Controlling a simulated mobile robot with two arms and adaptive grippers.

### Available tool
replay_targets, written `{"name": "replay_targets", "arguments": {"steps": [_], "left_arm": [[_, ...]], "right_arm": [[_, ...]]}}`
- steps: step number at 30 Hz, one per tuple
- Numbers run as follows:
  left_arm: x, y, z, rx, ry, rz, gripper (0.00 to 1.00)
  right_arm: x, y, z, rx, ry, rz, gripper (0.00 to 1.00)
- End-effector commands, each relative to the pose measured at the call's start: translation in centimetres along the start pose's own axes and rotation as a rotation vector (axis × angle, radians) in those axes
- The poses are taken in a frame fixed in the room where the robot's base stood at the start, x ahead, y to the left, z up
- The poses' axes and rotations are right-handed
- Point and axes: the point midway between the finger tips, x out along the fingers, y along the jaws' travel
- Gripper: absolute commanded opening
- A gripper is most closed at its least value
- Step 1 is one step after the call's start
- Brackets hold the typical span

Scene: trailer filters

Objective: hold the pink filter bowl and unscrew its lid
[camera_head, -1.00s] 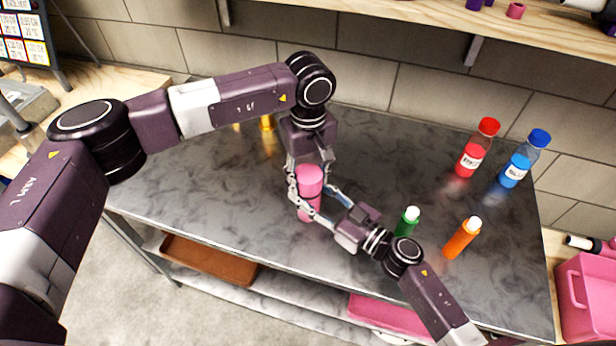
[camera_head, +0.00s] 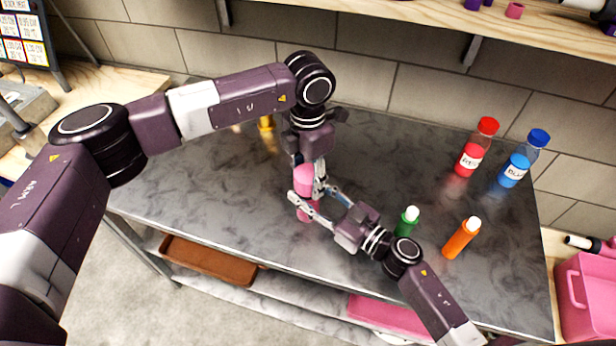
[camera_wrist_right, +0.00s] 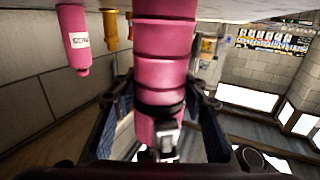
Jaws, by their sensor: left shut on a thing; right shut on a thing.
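The pink filter stands upright on the grey table, with its lid (camera_head: 304,180) on top and its bowl (camera_head: 303,214) below. My left gripper (camera_head: 308,182) comes down from above and is shut on the lid. My right gripper (camera_head: 305,202) reaches in from the lower right and is shut on the bowl, a finger on each side. The thread between lid and bowl is hidden.
Green (camera_head: 407,222) and orange (camera_head: 461,238) bottles stand right of the filter near my right arm. Red (camera_head: 470,155) and blue (camera_head: 518,165) bottles stand farther back right. A yellow item (camera_head: 266,124) is behind my left arm. The front left tabletop is clear.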

Motion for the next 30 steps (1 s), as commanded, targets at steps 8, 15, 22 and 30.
{"name": "replay_targets", "arguments": {"steps": [8,15,22,30], "left_arm": [[-0.11,0.23,0.11,-0.475,-0.006,0.004,0.14],[-0.12,0.27,0.05,-0.888,-0.005,0.004,0.14],[-0.16,0.35,0.03,-1.286,-0.007,0.005,0.14],[-0.16,0.35,-0.05,-1.714,-0.006,0.005,0.14]], "right_arm": [[0.04,-0.32,-0.04,0.001,0.002,-0.007,0.00],[0.02,-0.32,-0.03,0.000,0.001,-0.007,0.00],[0.01,-0.30,-0.02,-0.002,0.001,-0.007,0.00],[-0.01,-0.27,0.00,-0.004,0.000,-0.006,0.00]]}}
